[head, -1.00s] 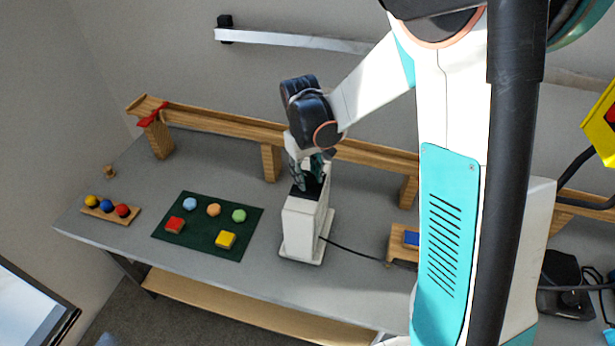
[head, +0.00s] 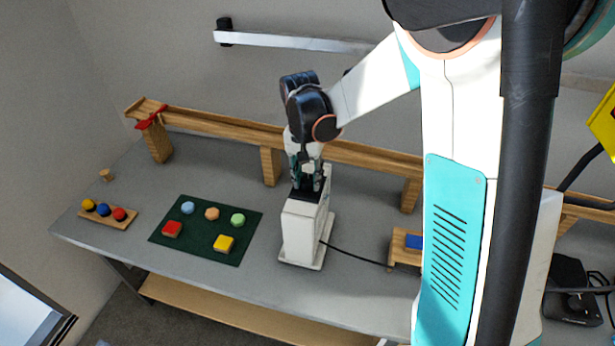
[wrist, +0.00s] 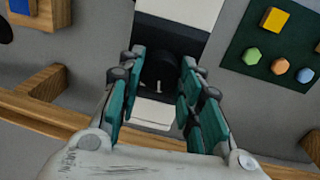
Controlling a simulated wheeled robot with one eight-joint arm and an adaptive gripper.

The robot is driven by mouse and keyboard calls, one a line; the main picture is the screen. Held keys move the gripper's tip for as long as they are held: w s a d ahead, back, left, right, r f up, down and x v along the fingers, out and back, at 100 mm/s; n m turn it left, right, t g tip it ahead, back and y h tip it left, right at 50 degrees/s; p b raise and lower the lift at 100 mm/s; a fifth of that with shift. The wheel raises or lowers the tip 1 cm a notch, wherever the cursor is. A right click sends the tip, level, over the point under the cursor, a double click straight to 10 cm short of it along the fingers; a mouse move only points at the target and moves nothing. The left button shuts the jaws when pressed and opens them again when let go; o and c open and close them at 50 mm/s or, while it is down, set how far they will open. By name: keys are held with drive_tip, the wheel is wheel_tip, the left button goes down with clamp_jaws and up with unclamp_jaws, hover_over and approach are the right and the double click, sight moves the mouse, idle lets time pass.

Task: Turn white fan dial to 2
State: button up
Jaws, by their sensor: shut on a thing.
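The white fan (head: 303,235) is a white box-shaped unit with a black top panel, standing on the grey table. In the wrist view its white body (wrist: 182,12) runs to the top edge. Its round black dial (wrist: 159,72) sits on the black panel with a small white mark at its lower side. In the head view my gripper (head: 305,180) points down onto the fan's top and hides the dial. The setting numbers cannot be read.
A wooden track (head: 220,124) runs behind the fan. A green mat (head: 205,245) with several coloured pieces lies to its left, beside a wooden strip (head: 112,220) with coloured balls. A wooden block with a blue top (head: 405,246) and a black cable (head: 350,257) are right.

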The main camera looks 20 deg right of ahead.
sight(305, 179)
drive_tip(key=shift+m, duration=0.3)
drive_tip(key=o, duration=1.1)
drive_tip(key=shift+c, duration=0.2)
wheel_tip(305, 179, up, 12)
drive_tip(key=shift+w+a, duration=0.25)
drive_tip(key=shift+a, duration=0.1)
